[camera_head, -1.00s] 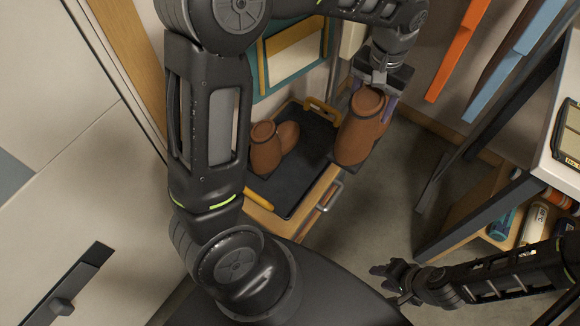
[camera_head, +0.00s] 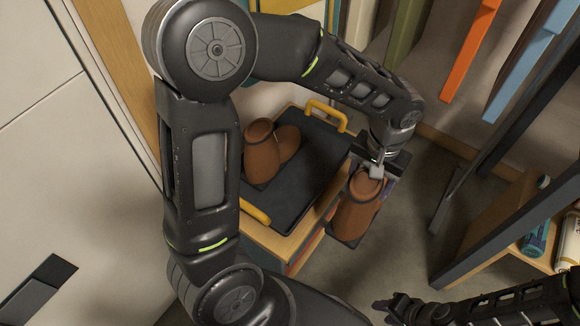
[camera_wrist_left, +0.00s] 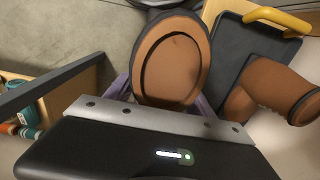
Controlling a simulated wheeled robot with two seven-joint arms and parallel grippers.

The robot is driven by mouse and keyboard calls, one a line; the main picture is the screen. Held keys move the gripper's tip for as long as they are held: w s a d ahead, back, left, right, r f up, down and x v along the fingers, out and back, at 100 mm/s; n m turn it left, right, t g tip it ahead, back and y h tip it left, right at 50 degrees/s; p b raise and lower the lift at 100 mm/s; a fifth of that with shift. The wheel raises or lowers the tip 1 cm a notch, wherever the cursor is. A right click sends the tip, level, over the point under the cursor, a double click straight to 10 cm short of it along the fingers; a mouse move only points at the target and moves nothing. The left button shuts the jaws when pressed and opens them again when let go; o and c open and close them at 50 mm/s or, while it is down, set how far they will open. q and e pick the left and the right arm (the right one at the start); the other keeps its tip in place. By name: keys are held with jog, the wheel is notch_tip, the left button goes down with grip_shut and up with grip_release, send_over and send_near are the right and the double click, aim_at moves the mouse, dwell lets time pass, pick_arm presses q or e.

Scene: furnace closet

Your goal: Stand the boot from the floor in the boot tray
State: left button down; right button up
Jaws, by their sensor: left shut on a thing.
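A brown boot (camera_head: 358,207) with a dark sole is held upright, slightly tilted, in my left gripper (camera_head: 372,178). The left wrist view looks into its open top (camera_wrist_left: 172,62), with the fingers on either side. The boot is beside the right edge of the black boot tray (camera_head: 297,196), not over it; its height above the floor is hard to tell. Another brown boot (camera_head: 262,150) stands in the tray's left part and shows in the left wrist view (camera_wrist_left: 268,88). My right gripper (camera_head: 392,308) is low in the picture, away from the boots; its fingers are unclear.
The tray has yellow handles (camera_head: 328,113) and rests on a wooden cabinet (camera_head: 285,243). The tray's middle and right are bare. Orange (camera_head: 468,55) and blue panels hang at upper right. A dark-framed shelf with bottles (camera_head: 535,238) stands at right. Grey floor lies between.

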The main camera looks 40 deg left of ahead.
pick_arm(q)
jog(key=a+f, duration=0.2)
jog(key=a, duration=1.7)
jog(key=shift+s+a, duration=0.15)
jog(key=shift+a, duration=0.15)
jog(key=f+b, duration=0.1)
jog(key=f, duration=0.4)
jog(key=shift+a, duration=0.2)
